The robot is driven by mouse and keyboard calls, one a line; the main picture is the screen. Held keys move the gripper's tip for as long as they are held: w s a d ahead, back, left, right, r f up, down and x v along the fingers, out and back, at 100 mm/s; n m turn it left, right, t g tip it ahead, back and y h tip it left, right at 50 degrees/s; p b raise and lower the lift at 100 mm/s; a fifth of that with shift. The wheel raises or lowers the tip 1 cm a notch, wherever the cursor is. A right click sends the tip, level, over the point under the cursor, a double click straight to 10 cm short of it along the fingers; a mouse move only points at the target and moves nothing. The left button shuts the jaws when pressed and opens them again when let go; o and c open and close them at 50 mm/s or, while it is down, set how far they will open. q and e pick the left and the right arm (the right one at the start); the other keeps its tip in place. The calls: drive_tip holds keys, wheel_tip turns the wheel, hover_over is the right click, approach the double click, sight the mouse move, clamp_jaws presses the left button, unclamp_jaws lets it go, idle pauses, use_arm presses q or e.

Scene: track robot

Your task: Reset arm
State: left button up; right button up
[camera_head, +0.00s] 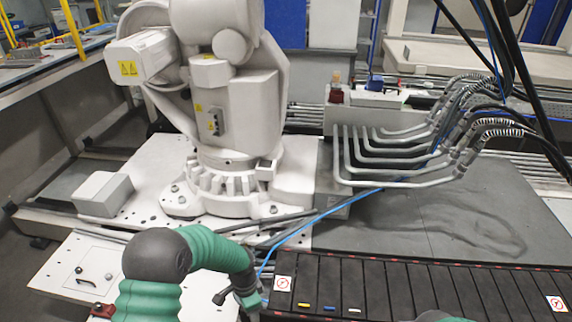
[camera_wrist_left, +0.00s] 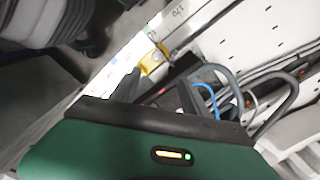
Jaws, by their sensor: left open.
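My left arm comes in from the bottom left in its green sleeve and bends over at the dark elbow. My left gripper (camera_head: 238,297) is at the bottom centre of the head view, in front of the big white robot arm's base, beside a blue cable. It is open, and I see nothing held in it. In the left wrist view the green wrist housing fills the lower part, with dark finger parts beyond it (camera_wrist_left: 160,92). My right gripper is not in view.
A large white industrial robot arm (camera_head: 235,110) stands on a white base plate (camera_head: 130,225). Bent grey pipes (camera_head: 390,165) run over a dark grey plate (camera_head: 440,215) at right. A black slatted cover (camera_head: 400,290) lies in front. A blue cable (camera_head: 320,215) crosses near my left gripper.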

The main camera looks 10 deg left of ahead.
use_arm(q)
drive_tip(key=s+a+r+n+t, duration=0.35)
drive_tip(key=s+r+n, duration=0.75)
drive_tip(key=s+r, duration=0.5)
wheel_tip(320, 180, up, 14)
drive_tip(key=w+p, duration=0.1)
drive_tip(key=p, duration=1.2)
drive_tip(key=shift+a+f, duration=0.2)
drive_tip(key=shift+a, duration=0.2)
drive_tip(key=shift+w+g, duration=0.15)
drive_tip(key=shift+g, duration=0.1)
